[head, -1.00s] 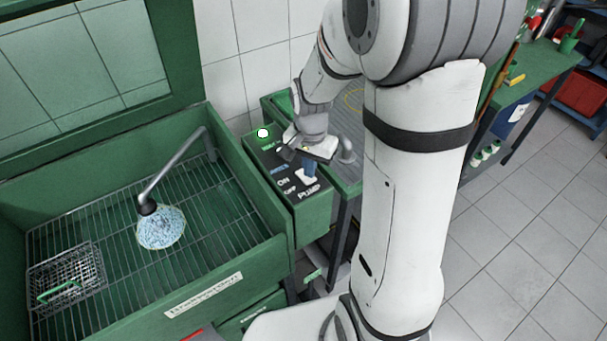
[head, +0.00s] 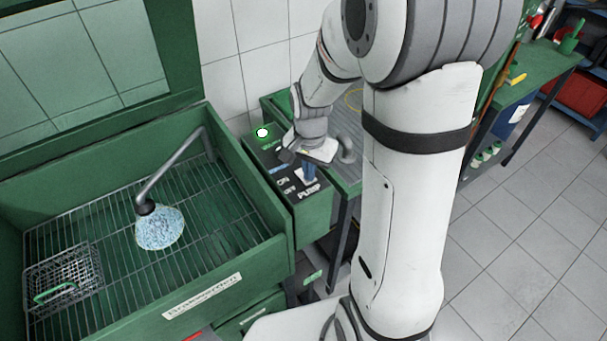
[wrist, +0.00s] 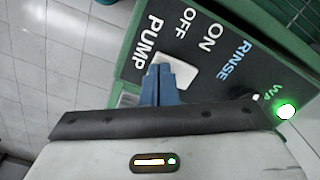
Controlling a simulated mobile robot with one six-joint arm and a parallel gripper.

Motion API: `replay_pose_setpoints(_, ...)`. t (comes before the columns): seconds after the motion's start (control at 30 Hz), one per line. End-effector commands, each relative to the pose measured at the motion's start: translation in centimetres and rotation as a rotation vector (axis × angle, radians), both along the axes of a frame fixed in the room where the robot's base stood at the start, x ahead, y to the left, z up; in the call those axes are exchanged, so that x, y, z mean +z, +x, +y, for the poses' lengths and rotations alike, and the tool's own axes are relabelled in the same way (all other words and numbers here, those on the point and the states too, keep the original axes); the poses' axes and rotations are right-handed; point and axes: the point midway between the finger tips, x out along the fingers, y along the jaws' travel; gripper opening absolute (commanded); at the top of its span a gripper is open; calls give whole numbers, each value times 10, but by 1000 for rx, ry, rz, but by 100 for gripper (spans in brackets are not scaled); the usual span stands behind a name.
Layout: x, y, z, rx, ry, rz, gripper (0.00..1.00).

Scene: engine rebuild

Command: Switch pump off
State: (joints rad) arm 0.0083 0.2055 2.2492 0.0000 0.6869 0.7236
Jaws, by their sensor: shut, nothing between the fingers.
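The pump switch is a white rocker (wrist: 181,70) on the dark control panel (wrist: 135,62), beside the words PUMP, OFF and ON in the wrist view. In the head view the rocker (head: 306,181) is partly hidden behind my fingers. My gripper (wrist: 164,72) has its blue fingers shut and empty, with the tips over the rocker at its PUMP-label side. In the head view my gripper (head: 309,176) points down at the panel. I cannot tell whether the tips touch the rocker. Bluish liquid (head: 160,230) shows under the spout (head: 172,178) in the washer basin.
A green lamp (head: 262,133) is lit at the panel's far end; it also glows in the wrist view (wrist: 286,110). The green washer (head: 255,262) holds a wire basket (head: 62,283) at left. A grey pipe end (head: 346,150) stands close right of my gripper.

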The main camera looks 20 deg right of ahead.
Motion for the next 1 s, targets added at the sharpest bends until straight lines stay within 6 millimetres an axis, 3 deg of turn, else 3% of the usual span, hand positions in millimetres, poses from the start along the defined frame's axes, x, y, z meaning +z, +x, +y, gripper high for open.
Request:
replay_pose_setpoints(0.33,3,0,0,0,0,0,0)
replay_pose_setpoints(1.0,58,0,0,-1,-1,-1,0)
